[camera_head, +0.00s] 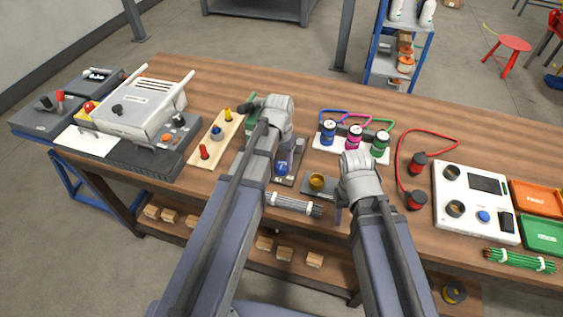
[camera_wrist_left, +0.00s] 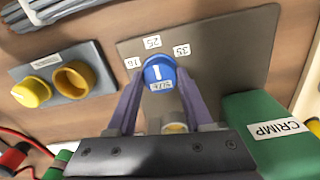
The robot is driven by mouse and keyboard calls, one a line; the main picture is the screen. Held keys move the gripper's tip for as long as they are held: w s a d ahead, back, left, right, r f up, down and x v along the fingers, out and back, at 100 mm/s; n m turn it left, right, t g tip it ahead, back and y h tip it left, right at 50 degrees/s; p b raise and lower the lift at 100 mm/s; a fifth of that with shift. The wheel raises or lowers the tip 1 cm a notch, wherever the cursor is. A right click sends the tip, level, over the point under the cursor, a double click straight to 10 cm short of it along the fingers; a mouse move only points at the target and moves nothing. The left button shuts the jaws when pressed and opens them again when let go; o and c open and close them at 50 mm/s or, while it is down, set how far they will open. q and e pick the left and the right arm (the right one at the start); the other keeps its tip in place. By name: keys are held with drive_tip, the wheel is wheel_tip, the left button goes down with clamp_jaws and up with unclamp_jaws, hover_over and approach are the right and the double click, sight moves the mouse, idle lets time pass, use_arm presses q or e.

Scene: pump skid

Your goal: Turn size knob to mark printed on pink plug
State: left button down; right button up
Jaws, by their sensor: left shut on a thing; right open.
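The blue size knob (camera_wrist_left: 158,72) sits on a grey plate (camera_wrist_left: 235,45) with labels 16, 25 and 35 around it. Its white pointer line points roughly at 25 in the left wrist view. My left gripper (camera_wrist_left: 160,78) has its fingers on both sides of the knob and is shut on it. The knob (camera_head: 282,168) also shows in the head view beside my left wrist. The pink plug (camera_head: 353,138) stands between a blue and a green one on a white holder; its printed mark is too small to read. My right gripper (camera_head: 341,213) is open, with its fingers partly hidden.
A green block marked CRIMP (camera_wrist_left: 265,115) is close to my left gripper. A small plate with a yellow cup (camera_head: 317,181) and a grey cable bundle (camera_head: 293,204) lie near the knob plate. A white tester (camera_head: 472,225) and red-corded plugs (camera_head: 416,200) are at right.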

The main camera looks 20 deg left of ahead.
sight(281, 165)
use_arm(q)
drive_tip(key=shift+c, duration=1.5)
unclamp_jaws()
drive_tip(key=shift+r, duration=0.1)
use_arm(e)
drive_tip(key=shift+r, duration=0.1)
use_arm(q)
wheel_tip(281, 165, up, 8)
drive_tip(key=p, duration=0.8)
drive_tip(key=shift+a, duration=0.1)
drive_tip(key=shift+f, duration=0.2)
use_arm(e)
wheel_tip(281, 165, up, 8)
drive_tip(key=shift+f, duration=0.2)
use_arm(q)
drive_tip(key=s+d+m+y, duration=0.1)
drive_tip(key=s+d, duration=0.9)
drive_tip(key=s, duration=0.4)
drive_tip(key=shift+s+d+m, duration=0.15)
drive_tip(key=shift+d+m, duration=0.15)
drive_tip(key=shift+d, duration=0.1)
